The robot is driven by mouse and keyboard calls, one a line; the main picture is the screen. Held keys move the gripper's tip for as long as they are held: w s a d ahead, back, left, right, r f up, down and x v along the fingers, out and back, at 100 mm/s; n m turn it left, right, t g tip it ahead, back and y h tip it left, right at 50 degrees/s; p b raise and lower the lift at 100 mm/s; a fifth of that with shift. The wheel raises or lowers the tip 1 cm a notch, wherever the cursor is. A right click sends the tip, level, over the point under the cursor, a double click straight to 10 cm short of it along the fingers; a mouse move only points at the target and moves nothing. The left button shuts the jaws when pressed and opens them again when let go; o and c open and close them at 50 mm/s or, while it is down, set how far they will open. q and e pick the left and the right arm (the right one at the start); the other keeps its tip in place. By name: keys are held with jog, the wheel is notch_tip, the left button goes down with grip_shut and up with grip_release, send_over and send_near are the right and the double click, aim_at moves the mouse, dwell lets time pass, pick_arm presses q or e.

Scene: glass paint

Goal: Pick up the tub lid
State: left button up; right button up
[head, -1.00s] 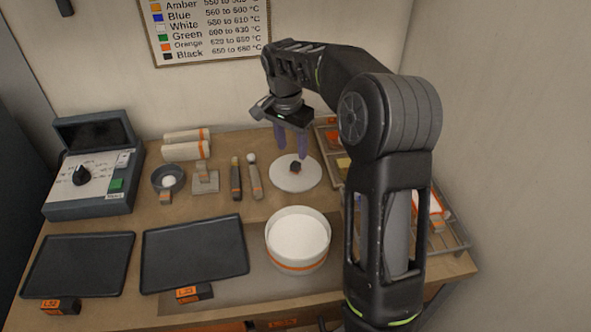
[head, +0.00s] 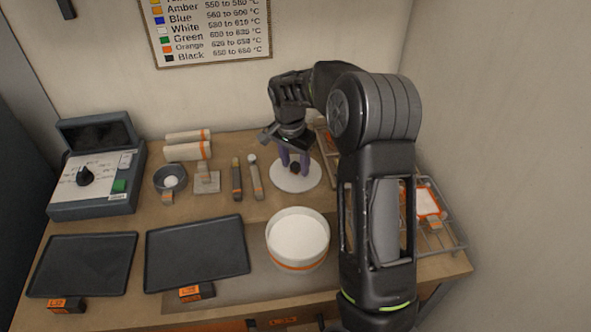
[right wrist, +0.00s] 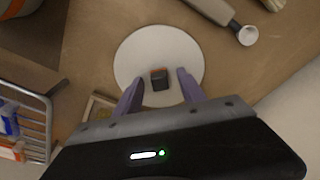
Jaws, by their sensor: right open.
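The tub lid (head: 285,183) is a white disc lying flat on the table, with a small dark knob (head: 295,167) at its middle. My right gripper (head: 294,165) is directly above the lid with its purple fingers pointing down. In the right wrist view the open fingers (right wrist: 158,92) stand either side of the dark knob (right wrist: 159,80), with a gap on each side, over the white lid (right wrist: 140,55). The round white tub (head: 297,234) with an orange band stands in front of the lid. My left gripper is not in view.
Left of the lid lie two slim tools (head: 255,178), a small bowl (head: 170,178) and white rolls (head: 187,150). Two dark trays (head: 195,250) lie at the front left. A control box (head: 95,180) stands far left. A wire rack (head: 440,236) is on the right, partly behind my arm.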

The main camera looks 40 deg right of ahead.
dwell(0.5)
grip_shut()
dwell(0.3)
